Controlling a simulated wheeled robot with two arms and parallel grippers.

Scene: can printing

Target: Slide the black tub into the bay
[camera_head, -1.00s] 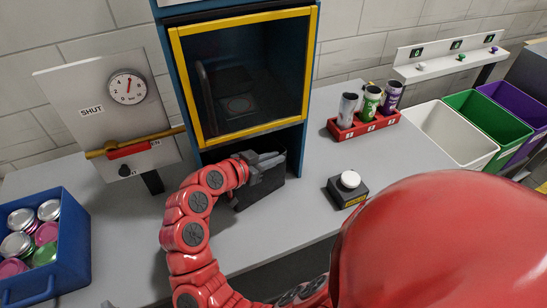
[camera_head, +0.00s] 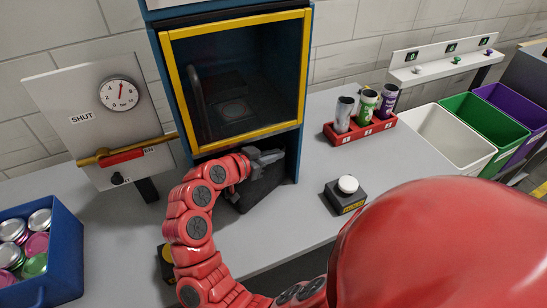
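The black tub (camera_head: 254,194) stands on the grey worktop at the mouth of the dark opening below the yellow-framed window; its rear part is in the shade of this bay (camera_head: 292,163). The red arm hides part of the tub's left side.
A button box (camera_head: 346,194) with a white button stands right of the tub. A red rack (camera_head: 361,130) with three cans is behind it. A blue crate (camera_head: 62,252) of cans stands at left. The gauge panel (camera_head: 103,122) reads SHUT. The worktop between tub and button box is clear.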

